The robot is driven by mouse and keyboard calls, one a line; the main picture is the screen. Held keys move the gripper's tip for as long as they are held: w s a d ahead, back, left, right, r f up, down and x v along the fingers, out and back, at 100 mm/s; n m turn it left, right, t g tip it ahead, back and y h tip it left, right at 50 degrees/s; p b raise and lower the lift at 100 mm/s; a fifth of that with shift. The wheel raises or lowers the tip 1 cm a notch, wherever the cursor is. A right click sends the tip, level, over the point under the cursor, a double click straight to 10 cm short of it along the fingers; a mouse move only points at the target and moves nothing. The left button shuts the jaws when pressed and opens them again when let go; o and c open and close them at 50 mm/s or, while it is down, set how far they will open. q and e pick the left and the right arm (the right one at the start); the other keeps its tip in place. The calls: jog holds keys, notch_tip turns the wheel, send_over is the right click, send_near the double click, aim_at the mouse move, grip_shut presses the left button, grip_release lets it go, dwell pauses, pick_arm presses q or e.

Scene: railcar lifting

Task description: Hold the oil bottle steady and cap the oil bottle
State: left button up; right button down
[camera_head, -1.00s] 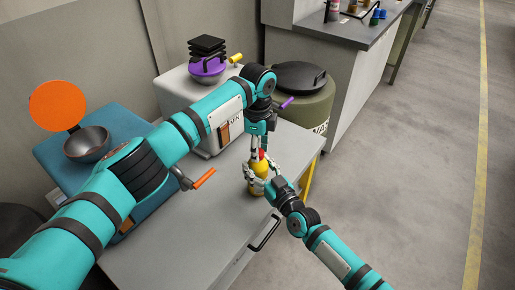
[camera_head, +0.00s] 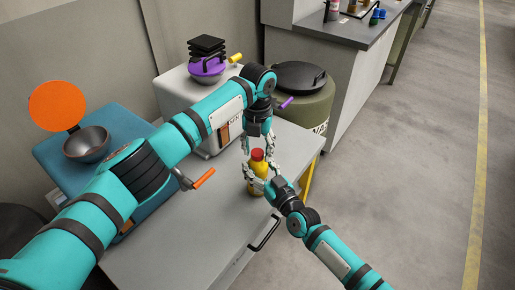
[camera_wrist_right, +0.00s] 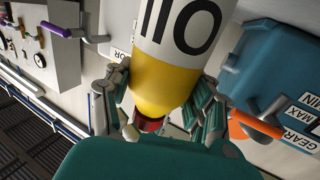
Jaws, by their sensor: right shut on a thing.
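The yellow oil bottle (camera_head: 257,167) stands upright on the grey bench top, with the red cap (camera_head: 257,154) on its mouth. My right gripper (camera_head: 259,184) is shut on the bottle, its fingers on both sides of the body. In the right wrist view the bottle (camera_wrist_right: 165,85) shows yellow with a white OIL label, upside down, between the fingers of my right gripper (camera_wrist_right: 162,105). A red part (camera_wrist_right: 148,124) shows at its lower end, partly hidden. My left gripper (camera_head: 258,143) is open just above the cap, fingers spread to either side.
The grey bench top (camera_head: 185,235) is clear in front. A blue box (camera_head: 50,150) carries a metal bowl (camera_head: 87,144). An olive drum (camera_head: 312,105) with a black lid stands behind the bench.

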pick_arm(q)
jog(key=shift+o, duration=0.9)
notch_tip(320, 180, up, 12)
pick_arm(e)
jog(key=shift+c, duration=1.8)
grip_release()
jog(key=v, duration=1.2)
